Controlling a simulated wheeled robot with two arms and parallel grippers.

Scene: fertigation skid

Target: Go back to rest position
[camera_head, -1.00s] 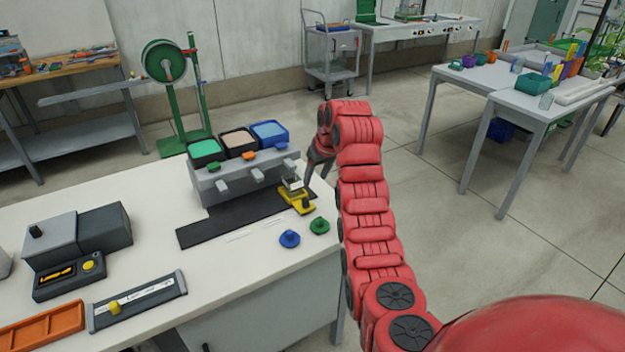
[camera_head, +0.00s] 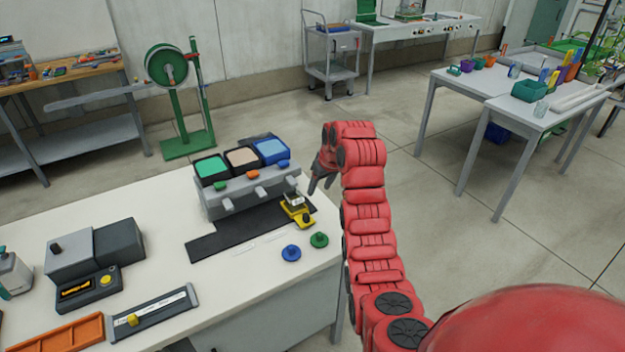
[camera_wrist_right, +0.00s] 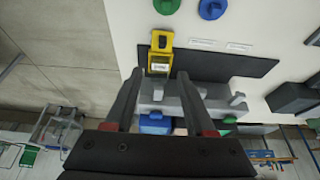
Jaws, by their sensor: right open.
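My right arm reaches in from the lower right of the head view, and its gripper (camera_head: 322,178) hangs at the right end of the white table, just right of the grey dosing block (camera_head: 245,194). In the right wrist view the gripper's two fingers (camera_wrist_right: 155,95) are apart with nothing held between them. A yellow holder with a clear vial (camera_head: 298,208) stands on the black mat, apart from the gripper; the yellow holder also shows beyond the fingers in the right wrist view (camera_wrist_right: 161,45). My left gripper is not in view.
The block carries green, beige and blue tubs (camera_head: 271,151). Blue (camera_head: 291,253) and green (camera_head: 319,240) knobs lie near the table's (camera_head: 165,215) front edge. A grey device (camera_head: 95,250) and an orange tray (camera_head: 60,338) are at left. Open floor lies right of the table.

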